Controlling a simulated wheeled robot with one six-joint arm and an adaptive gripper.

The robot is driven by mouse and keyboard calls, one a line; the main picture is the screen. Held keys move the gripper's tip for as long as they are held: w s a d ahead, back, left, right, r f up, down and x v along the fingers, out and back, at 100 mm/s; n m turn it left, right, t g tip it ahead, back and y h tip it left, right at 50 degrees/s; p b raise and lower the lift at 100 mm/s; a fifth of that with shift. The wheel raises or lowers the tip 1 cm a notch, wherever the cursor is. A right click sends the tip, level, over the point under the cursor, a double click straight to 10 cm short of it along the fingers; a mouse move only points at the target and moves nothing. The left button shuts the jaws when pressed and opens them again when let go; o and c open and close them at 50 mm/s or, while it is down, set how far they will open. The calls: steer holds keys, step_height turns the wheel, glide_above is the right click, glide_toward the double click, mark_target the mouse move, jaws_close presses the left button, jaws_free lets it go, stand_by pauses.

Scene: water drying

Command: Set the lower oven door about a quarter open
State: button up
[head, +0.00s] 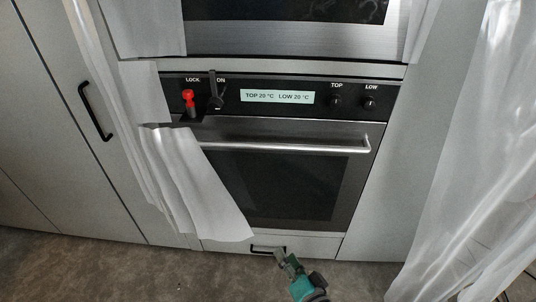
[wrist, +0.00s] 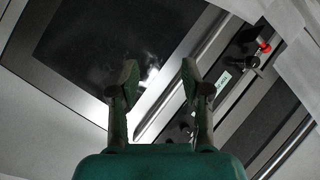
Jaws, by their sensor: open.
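The lower oven door (head: 290,215) has a dark glass window in a steel frame and looks shut. Its bar handle (head: 290,149) runs across the top; a white sheet covers its left end and the door's left side. My gripper (head: 287,263) is low in front of the oven, below the door. In the wrist view my gripper (wrist: 160,78) is open with nothing between its fingers. There the door (wrist: 60,85) fills the upper left, and the handle (wrist: 210,40) runs diagonally behind the right finger. I cannot tell the distance; no grip on it shows.
Above the door is a panel (head: 230,107) with a red LOCK lever (head: 188,99), an ON lever (head: 214,92), a display (head: 278,97) and knobs. White sheets (head: 200,190) hang left, others (head: 480,150) right. A small drawer handle (head: 265,249) sits below the door.

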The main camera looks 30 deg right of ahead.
steer(key=w+d+r+m, duration=0.2)
steer(key=w+r, duration=0.1)
steer(key=w, duration=0.2)
steer(key=w+d+r+m, duration=0.2)
steer(key=w+d+m, duration=0.1)
steer(key=w, duration=0.3)
steer(key=m+h, duration=0.1)
steer(key=m, duration=0.3)
glide_toward(269, 148)
steer(key=x, duration=1.1)
jaws_close()
